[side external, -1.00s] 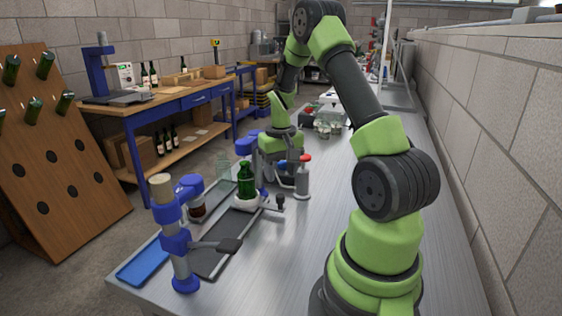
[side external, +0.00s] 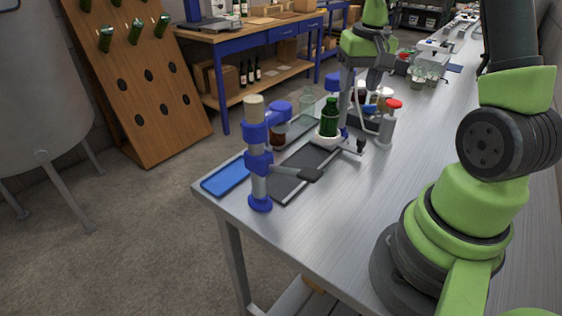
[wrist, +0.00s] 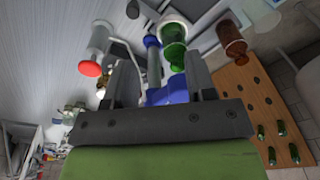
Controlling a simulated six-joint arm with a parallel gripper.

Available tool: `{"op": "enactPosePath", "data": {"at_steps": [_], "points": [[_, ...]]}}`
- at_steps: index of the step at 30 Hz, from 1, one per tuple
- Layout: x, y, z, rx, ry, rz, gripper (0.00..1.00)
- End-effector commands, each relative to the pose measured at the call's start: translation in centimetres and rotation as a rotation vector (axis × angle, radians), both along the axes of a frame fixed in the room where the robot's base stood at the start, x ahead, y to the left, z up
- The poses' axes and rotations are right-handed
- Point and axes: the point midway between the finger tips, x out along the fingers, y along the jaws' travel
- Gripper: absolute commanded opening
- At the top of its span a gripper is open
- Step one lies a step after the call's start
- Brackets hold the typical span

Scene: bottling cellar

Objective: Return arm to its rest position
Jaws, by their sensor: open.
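My gripper (side external: 362,98) hangs over the bench behind the green bottle, fingers pointing down. In the wrist view my gripper (wrist: 162,62) is open, with nothing between its fingers. The green bottle (side external: 330,118) stands upright in a white ring holder, apart from my gripper; it also shows in the wrist view (wrist: 173,50). A red-topped clear dispenser (side external: 386,126) stands to the right of the bottle. My arm reaches along the bench from its base at the right of the side view; its upper part is cut off by the frame.
A blue-clamped stand (side external: 257,160) with a cork-coloured top rises at the bench's near corner, beside a blue tray (side external: 227,178) and a dark tray (side external: 287,184). A brown jar (side external: 278,138) stands behind. The bench (side external: 350,215) is bare at front right.

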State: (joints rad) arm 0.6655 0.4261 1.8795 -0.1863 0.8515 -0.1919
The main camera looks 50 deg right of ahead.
Motion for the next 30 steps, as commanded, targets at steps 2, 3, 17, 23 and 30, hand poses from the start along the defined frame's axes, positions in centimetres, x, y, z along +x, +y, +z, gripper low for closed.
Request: {"op": "enactPosePath", "data": {"at_steps": [2,3,17,23,30], "points": [[0.4,3.4,3.2,-0.023,-0.07,0.049,0.51],[0.3,5.0,4.5,-0.029,-0.102,0.071,0.51],[-7.7,19.7,11.9,0.035,-0.466,0.314,0.51],[-10.2,21.5,11.9,0.078,-0.539,0.366,0.51],[-10.6,21.8,11.9,0.086,-0.547,0.371,0.51]]}}
